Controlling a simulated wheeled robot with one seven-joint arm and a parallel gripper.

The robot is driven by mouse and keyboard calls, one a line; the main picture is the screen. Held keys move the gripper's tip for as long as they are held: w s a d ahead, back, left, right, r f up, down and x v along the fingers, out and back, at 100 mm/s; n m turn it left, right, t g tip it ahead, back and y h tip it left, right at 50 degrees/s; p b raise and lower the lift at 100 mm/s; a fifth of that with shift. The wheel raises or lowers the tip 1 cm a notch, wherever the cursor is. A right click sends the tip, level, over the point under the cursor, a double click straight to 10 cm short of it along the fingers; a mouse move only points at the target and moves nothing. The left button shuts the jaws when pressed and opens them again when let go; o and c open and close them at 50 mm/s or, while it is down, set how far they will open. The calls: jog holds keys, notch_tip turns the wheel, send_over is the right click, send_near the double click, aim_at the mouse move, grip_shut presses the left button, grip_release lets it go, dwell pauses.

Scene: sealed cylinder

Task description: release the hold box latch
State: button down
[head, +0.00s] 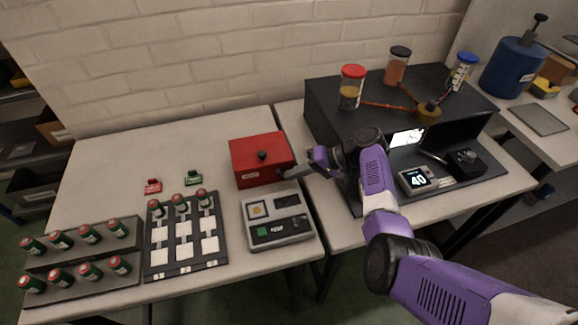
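A red box (255,170) with a black knob (262,155) on its lid stands at the back right of the left table; I take it to be the hold box. Its lid looks closed, and a small pale label is on its front. My gripper (287,173) is at the box's right front corner, touching it or very close. The fingers are small and dark there, so their opening is unclear. I cannot make out a latch; my gripper may cover it.
A grey device (280,235) with a panel sits just in front of the box. A black rack (170,262) with several green-and-red cylinders stands left of it. A large black cabinet (330,120) with jars stands on the right. Small red (153,186) and green (193,178) items lie left of the box.

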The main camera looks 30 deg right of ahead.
jog(key=shift+a+f, duration=0.1)
dwell(0.3)
jog(key=shift+w+a+r+p, duration=0.15)
jog(key=shift+a+p, duration=0.05)
jog(key=shift+a, duration=0.2)
jog(key=shift+w+a+r+p, duration=0.1)
jog(key=shift+a+r+p, duration=0.1)
jog(key=shift+a, duration=0.15)
jog(key=shift+w+r, duration=0.15)
jog(key=shift+r, duration=0.35)
notch_tip(320, 180, up, 18)
jog(key=d+b, duration=0.1)
jog(key=shift+s+r, duration=0.15)
jog(key=shift+s, duration=0.25)
jog(key=shift+w+d, duration=0.1)
jog(key=shift+d, duration=0.05)
